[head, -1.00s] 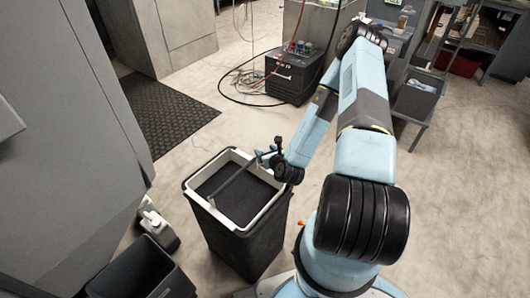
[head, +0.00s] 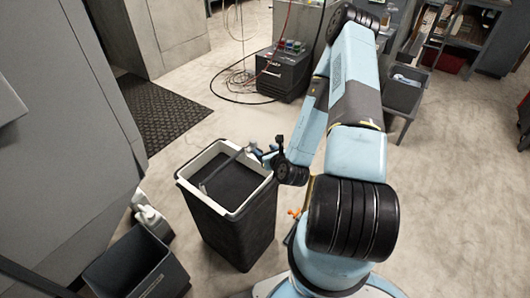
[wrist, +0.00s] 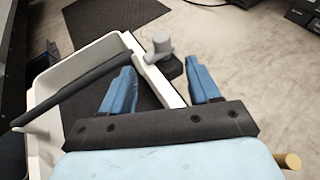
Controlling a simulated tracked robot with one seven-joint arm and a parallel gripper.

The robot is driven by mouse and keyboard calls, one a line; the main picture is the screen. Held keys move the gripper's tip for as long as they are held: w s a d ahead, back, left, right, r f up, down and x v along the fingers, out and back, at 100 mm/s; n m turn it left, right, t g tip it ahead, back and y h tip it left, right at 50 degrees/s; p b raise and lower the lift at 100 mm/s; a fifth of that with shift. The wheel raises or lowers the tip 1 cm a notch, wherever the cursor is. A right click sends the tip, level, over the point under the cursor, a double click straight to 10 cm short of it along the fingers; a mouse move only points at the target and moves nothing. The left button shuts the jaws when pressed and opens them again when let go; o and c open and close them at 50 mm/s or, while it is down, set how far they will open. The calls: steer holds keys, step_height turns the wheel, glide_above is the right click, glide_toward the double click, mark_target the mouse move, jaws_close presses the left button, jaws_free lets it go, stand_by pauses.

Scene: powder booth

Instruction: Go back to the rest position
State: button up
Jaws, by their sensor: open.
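My gripper (head: 262,153) is at the right rim of a dark bin with a white rim (head: 193,198). In the wrist view my gripper (wrist: 158,64) has its two blue fingers spread apart, with nothing clamped between them. A dark bar (head: 222,172) lies over the bin opening; in the wrist view the bar (wrist: 78,88) crosses the rim at the left. A grey cylindrical piece (wrist: 161,44) shows just beyond the fingertips at the rim; I cannot tell whether it belongs to the bar. My arm is bent, reaching out and back down toward the bin.
A smaller open dark bin (head: 135,262) and white bottles (head: 150,218) stand at the lower left, beside a grey cabinet. A black power unit (head: 283,72) with cables stands at the back. A small stand with a grey tray (head: 403,92) is behind my arm. Floor at right is clear.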

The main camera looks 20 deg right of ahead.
stand_by(0.3)
steer(key=w+a+r+n+y, duration=0.2)
steer(key=a+r+n+y, duration=0.2)
steer(key=r, duration=0.4)
steer(key=w+a+r+n+y, duration=0.1)
steer(key=a+r+n+y, duration=0.35)
steer(key=r, duration=0.35)
steer(key=s+a+r+n+g+y, duration=0.3)
steer(key=s+a+r+n+g, duration=0.15)
steer(key=r+n, duration=0.2)
steer(key=s+a+r+n+g+y, duration=0.2)
steer(key=s+a+r+n+g, duration=0.3)
steer(key=r, duration=0.3)
steer(key=s+d+r+n+g+h, duration=0.3)
steer(key=s+r+n+g+h, duration=0.25)
steer(key=s+n, duration=0.45)
steer(key=s+d+r+n+t+h, duration=0.2)
steer(key=s+d+r+t+h, duration=0.1)
steer(key=d+r+h, duration=0.1)
steer(key=s+d+r+n+t+h, duration=0.2)
steer(key=s+d+r+t+h, duration=0.2)
steer(key=d+r, duration=0.3)
steer(key=shift+d+r+n+h, duration=0.15)
steer(key=shift+d+n+h, duration=0.25)
steer(key=shift+d+h, duration=0.4)
